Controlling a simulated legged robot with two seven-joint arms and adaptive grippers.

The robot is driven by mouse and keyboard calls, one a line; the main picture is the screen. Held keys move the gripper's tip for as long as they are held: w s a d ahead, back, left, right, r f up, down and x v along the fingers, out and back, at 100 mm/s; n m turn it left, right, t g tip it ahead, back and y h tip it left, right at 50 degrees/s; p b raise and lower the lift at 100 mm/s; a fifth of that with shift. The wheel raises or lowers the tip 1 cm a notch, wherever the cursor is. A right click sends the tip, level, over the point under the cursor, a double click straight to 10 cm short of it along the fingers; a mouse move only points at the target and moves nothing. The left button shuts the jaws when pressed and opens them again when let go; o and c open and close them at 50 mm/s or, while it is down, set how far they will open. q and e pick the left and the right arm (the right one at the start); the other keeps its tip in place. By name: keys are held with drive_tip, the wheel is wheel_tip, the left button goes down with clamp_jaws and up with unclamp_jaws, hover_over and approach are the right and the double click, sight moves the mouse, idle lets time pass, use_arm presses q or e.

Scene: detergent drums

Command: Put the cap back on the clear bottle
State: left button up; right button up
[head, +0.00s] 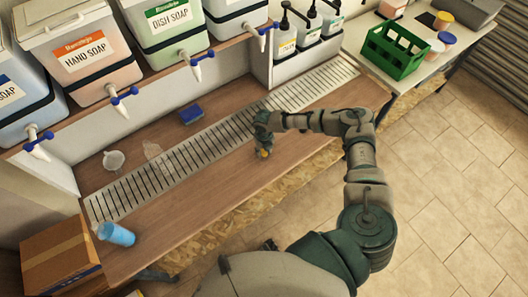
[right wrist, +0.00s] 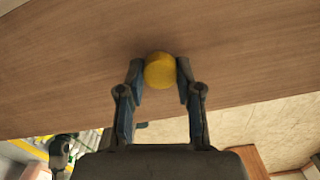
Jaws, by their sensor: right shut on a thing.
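A yellow cap (right wrist: 159,71) is held between the fingertips of my right gripper (right wrist: 160,80) in the right wrist view. In the head view my right gripper (head: 263,146) is over the wooden counter, near its front edge, with the yellow cap (head: 264,154) just showing under it. The cap is close to the wood; I cannot tell if it touches. A faint clear bottle (head: 156,155) stands to the left in the head view, at the slotted strip; its details are hard to see. The gripper and cap are well apart from it. My left gripper is not recognisable in either view.
A blue sponge (head: 191,115) lies behind the slotted strip (head: 205,136). Dispenser drums overhang the back. A green crate (head: 394,50) stands at the right.

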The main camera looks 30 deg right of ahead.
wheel_tip(320, 180, up, 2)
drive_tip(key=shift+r, duration=0.2)
use_arm(q)
drive_tip(key=shift+s+f+p, duration=0.3)
drive_tip(key=shift+s+p, duration=0.05)
drive_tip(key=shift+s, duration=0.5)
drive_tip(key=shift+s+f+p, duration=0.3)
drive_tip(key=shift+s, duration=0.55)
use_arm(e)
drive_tip(key=s+a, duration=0.4)
drive_tip(key=s, duration=0.3)
drive_tip(key=s+a+r, duration=0.1)
drive_tip(key=s+a, duration=0.3)
drive_tip(key=s, duration=0.3)
drive_tip(key=shift+r, duration=0.25)
drive_tip(key=shift+w, duration=0.1)
use_arm(q)
drive_tip(key=shift+s, duration=0.1)
use_arm(e)
drive_tip(key=w+a+r+m, duration=0.1)
drive_tip(key=w+r+m, duration=0.4)
drive_tip(key=m, duration=1.2)
drive_tip(key=w+a+r+m, duration=0.1)
drive_tip(key=w+r+m, duration=0.5)
drive_tip(key=r+m, duration=0.6)
drive_tip(key=shift+w+a+r+m, duration=0.2)
drive_tip(key=shift+a+m, duration=0.15)
drive_tip(key=shift+m, duration=2.35)
drive_tip(key=shift+f, duration=0.1)
